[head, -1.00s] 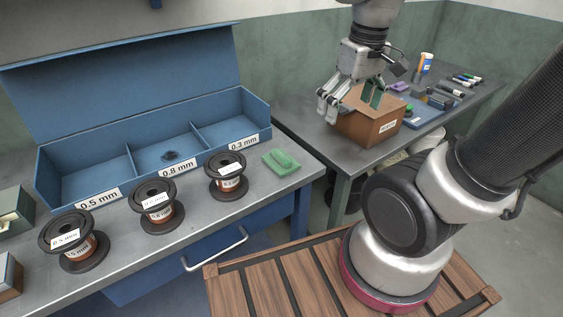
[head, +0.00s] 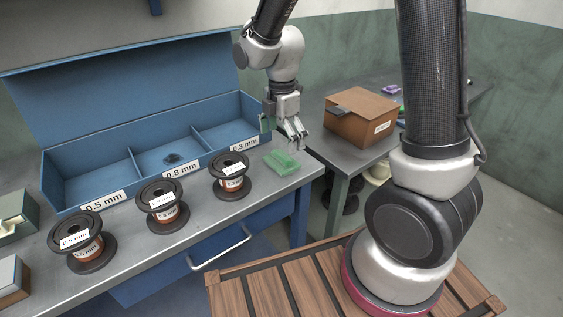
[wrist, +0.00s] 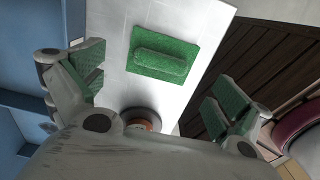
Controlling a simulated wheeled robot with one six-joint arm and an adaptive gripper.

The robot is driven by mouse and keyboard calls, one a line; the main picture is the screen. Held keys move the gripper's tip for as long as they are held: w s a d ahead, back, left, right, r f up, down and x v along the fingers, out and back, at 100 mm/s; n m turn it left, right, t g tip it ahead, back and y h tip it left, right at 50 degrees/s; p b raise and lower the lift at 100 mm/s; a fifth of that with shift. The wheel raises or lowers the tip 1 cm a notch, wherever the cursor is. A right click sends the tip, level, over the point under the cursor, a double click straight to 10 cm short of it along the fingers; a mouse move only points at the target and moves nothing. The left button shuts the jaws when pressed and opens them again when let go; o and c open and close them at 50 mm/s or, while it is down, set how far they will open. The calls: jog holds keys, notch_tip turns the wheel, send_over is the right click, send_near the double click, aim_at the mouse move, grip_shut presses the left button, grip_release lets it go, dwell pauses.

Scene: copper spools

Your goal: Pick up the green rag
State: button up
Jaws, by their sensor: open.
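The green rag (head: 283,162) lies folded on the grey workbench near its right end, right of the 0.3 mm spool. In the wrist view the rag (wrist: 163,53) lies flat on the bench top, ahead of and between the spread fingers. My gripper (head: 281,133) is open and empty, pointing down just above and behind the rag, apart from it. In the wrist view my gripper (wrist: 160,95) shows green pads on both fingers with nothing between them.
Three copper spools (head: 230,178) (head: 162,207) (head: 82,243) stand left of the rag. A blue compartment box (head: 85,186) with an open lid stands behind them. A cardboard box (head: 352,120) sits on the side table. The bench's right edge is close to the rag.

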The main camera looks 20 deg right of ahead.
aim_at(282, 155)
notch_tip(282, 155, down, 6)
jog(key=shift+s+f, duration=0.1)
jog(key=shift+s, duration=0.05)
jog(key=c, duration=1)
